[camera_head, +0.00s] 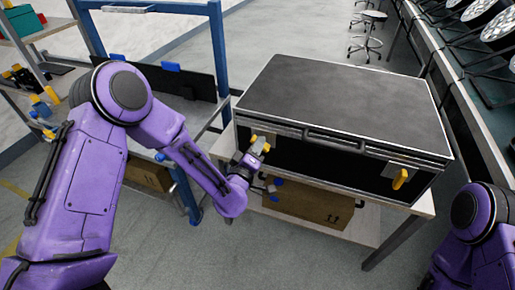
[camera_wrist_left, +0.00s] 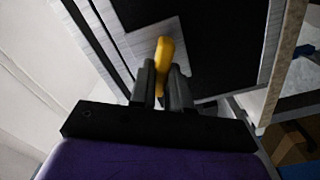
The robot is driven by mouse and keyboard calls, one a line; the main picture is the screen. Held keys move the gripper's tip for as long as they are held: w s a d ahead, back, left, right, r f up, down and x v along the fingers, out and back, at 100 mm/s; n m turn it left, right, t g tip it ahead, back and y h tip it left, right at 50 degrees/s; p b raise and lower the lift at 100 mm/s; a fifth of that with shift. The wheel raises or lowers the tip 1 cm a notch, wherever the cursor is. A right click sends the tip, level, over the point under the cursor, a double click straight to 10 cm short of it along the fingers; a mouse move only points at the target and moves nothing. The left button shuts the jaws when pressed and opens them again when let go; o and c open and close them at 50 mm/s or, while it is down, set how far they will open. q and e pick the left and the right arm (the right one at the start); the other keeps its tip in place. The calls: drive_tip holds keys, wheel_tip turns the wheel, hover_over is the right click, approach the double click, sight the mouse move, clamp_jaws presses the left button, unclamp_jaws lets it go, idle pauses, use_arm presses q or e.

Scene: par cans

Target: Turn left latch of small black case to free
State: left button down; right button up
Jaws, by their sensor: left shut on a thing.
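The small black case (camera_head: 345,95) stands shut on a light table, its front with the two latches facing me. Its left latch has a yellow handle (camera_wrist_left: 163,52) on a pale plate. My left gripper (camera_head: 257,155) is at this latch, and in the left wrist view its two dark fingers (camera_wrist_left: 161,82) are shut on the yellow handle. The fingers hide the handle's lower part. The right latch (camera_head: 400,179) has a yellow handle that hangs tilted on its plate, and nothing touches it. My right arm shows at the lower right; its gripper is out of view.
The table (camera_head: 424,205) carries the case, with a cardboard box (camera_head: 305,203) on the shelf below. A blue-framed bench (camera_head: 216,45) stands close on the left beside my left arm. A row of lamps (camera_head: 497,28) lines the right side. Open floor lies in front.

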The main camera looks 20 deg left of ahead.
use_arm(q)
drive_tip(key=n, duration=0.3)
drive_tip(key=n+b, duration=0.1)
drive_tip(key=n, duration=0.1)
drive_tip(key=shift+w+a+n, duration=0.15)
drive_tip(key=shift+n, duration=0.25)
drive_tip(key=shift+r+b, duration=0.1)
drive_tip(key=shift+b, duration=0.2)
drive_tip(key=c, duration=1.1)
unclamp_jaws()
drive_tip(key=shift+f, duration=0.2)
drive_tip(key=s+b, duration=0.1)
drive_tip(key=s, duration=0.9)
drive_tip(key=shift+s+a+b, duration=0.1)
drive_tip(key=shift+s+b, duration=0.15)
drive_tip(key=shift+b, duration=0.05)
